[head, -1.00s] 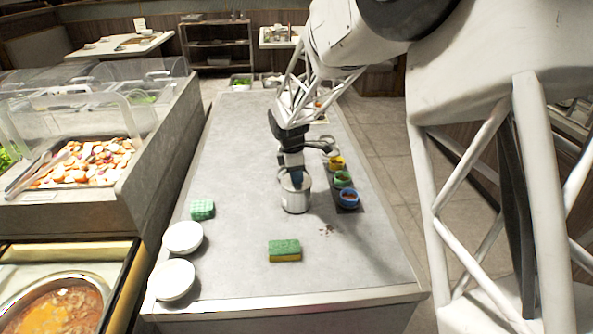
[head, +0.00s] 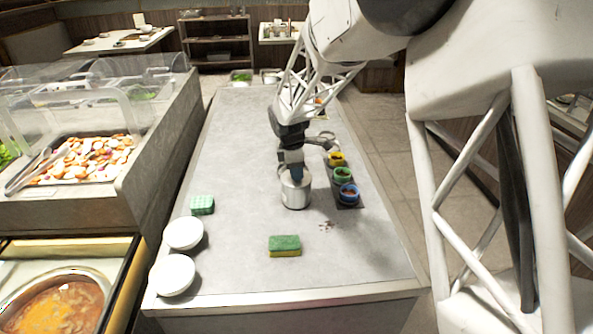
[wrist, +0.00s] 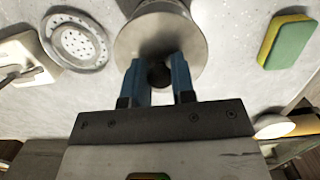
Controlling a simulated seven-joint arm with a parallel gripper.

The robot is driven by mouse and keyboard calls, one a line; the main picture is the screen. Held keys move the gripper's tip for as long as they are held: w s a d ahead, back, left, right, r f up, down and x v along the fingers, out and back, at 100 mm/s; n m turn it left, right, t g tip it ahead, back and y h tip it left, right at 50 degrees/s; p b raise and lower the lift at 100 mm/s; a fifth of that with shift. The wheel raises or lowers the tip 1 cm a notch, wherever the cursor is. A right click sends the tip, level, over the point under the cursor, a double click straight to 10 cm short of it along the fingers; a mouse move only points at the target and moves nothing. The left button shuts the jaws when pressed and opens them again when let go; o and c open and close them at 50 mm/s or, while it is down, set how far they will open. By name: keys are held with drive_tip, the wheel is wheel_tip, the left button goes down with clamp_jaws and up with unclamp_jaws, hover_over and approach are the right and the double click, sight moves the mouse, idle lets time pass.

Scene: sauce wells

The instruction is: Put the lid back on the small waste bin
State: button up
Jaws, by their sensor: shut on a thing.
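The small waste bin (head: 296,196) is a silver metal cylinder standing upright on the grey counter. My gripper (head: 295,172) is directly above it, pointing down. In the wrist view, the blue fingers of my gripper (wrist: 158,75) are shut on the dark knob of a round metal lid (wrist: 185,35). The lid is at the bin's top, and my fingers partly cover it in the head view. I cannot tell whether the lid rests fully on the rim or sits slightly above it.
A perforated grey disc (wrist: 78,42) shows in the wrist view.

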drive_tip(key=shift+f, duration=0.15)
idle(0.3)
drive_tip(key=o, duration=1)
drive_tip(key=shift+o, duration=0.4)
drive_tip(key=o, duration=0.4)
drive_tip(key=shift+r, duration=3.45)
